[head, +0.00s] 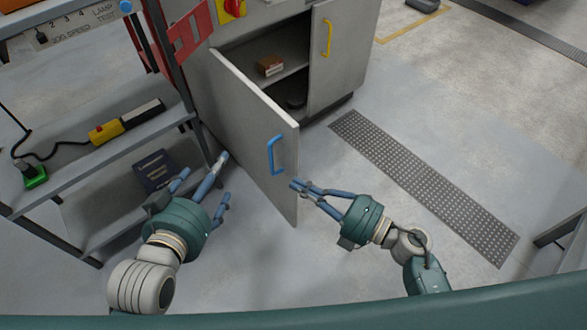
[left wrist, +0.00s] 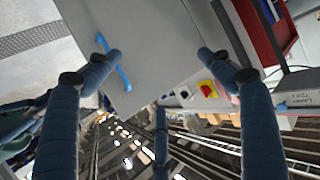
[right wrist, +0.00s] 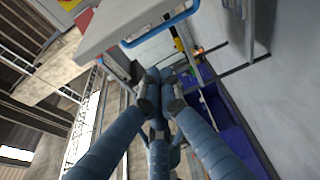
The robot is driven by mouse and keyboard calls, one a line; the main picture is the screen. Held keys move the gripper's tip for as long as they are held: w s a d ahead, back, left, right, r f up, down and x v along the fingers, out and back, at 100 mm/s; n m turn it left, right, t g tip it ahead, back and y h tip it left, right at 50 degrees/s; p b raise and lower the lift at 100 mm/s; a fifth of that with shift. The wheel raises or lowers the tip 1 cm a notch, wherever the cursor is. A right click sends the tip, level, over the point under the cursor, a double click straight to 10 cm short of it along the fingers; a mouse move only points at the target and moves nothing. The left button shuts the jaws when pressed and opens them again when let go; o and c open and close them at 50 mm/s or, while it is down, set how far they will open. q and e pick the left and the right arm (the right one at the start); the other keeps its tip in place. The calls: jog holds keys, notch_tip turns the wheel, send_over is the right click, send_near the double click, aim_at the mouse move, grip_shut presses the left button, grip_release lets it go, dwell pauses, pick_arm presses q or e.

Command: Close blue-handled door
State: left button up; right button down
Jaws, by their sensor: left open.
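The blue-handled door (head: 245,125) is a grey panel standing open, swung out from the cabinet. Its blue handle (head: 275,154) is near the free edge; it also shows in the left wrist view (left wrist: 118,66) and the right wrist view (right wrist: 162,27). My left gripper (head: 220,178) is open and empty, left of the door, its fingers spread toward the handle side. My right gripper (head: 302,187) is just right of the door's free edge, fingers drawn together with nothing seen between them. I cannot tell whether it touches the door.
The grey cabinet has a second door (head: 331,60) with a yellow handle (head: 327,38). A brown box (head: 270,66) lies on its inner shelf. A metal rack (head: 110,150) stands close on the left. Floor right of the door is clear, with a flat grating (head: 425,180).

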aim_at(294, 167)
pick_arm(q)
notch_tip(294, 167, up, 12)
jog(key=w+d+t+h+b, duration=0.2)
jog(key=t, duration=0.3)
jog(key=shift+w+t, duration=0.2)
jog(key=shift+t, duration=0.1)
pick_arm(e)
jog(key=shift+w+a, duration=0.3)
jog(key=shift+w, duration=0.7)
jog(key=shift+w+a, duration=0.25)
jog(key=shift+w, duration=0.75)
jog(key=shift+w+a, duration=0.3)
jog(key=shift+w, duration=0.7)
pick_arm(q)
jog(key=shift+d, duration=0.1)
pick_arm(e)
jog(key=shift+d, duration=0.1)
